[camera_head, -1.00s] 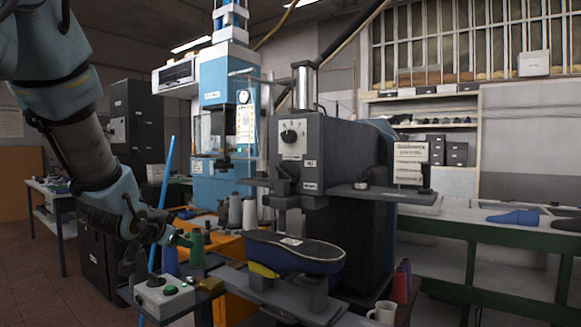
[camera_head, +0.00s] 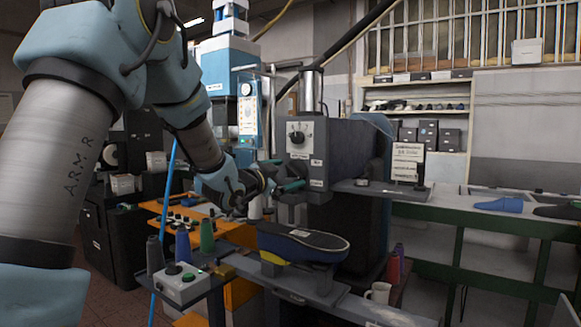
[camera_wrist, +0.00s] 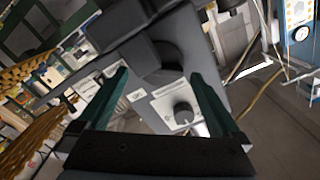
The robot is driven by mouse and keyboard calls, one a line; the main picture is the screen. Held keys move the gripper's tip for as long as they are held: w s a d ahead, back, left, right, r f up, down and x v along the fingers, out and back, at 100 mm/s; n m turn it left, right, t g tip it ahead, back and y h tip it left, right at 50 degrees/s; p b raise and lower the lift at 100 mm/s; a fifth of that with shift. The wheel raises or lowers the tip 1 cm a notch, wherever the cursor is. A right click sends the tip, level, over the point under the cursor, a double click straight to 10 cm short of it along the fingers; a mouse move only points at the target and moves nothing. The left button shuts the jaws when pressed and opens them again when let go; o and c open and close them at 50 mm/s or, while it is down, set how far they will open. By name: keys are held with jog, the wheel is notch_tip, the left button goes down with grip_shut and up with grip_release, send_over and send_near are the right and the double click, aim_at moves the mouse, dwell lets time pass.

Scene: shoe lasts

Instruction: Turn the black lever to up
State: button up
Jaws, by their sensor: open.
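The black lever (camera_head: 297,137) is a small round knob-like handle on a pale plate on the front of the grey press head (camera_head: 325,150). It also shows in the wrist view (camera_wrist: 183,114), between my fingers but beyond them. Its exact turn angle is too small to tell. My gripper (camera_head: 288,174) has teal fingers, spread apart and empty. It is just left of and below the lever, in front of the press head. In the wrist view my gripper (camera_wrist: 158,80) frames the labelled panel, with no finger seen touching the lever.
A blue shoe last (camera_head: 300,243) lies on the press support below my gripper. A control box (camera_head: 185,283) and thread spools (camera_head: 207,235) stand to the lower left. A white mug (camera_head: 378,292) is at lower right.

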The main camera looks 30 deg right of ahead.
jog(key=shift+x, duration=1.05)
jog(key=c, duration=1.2)
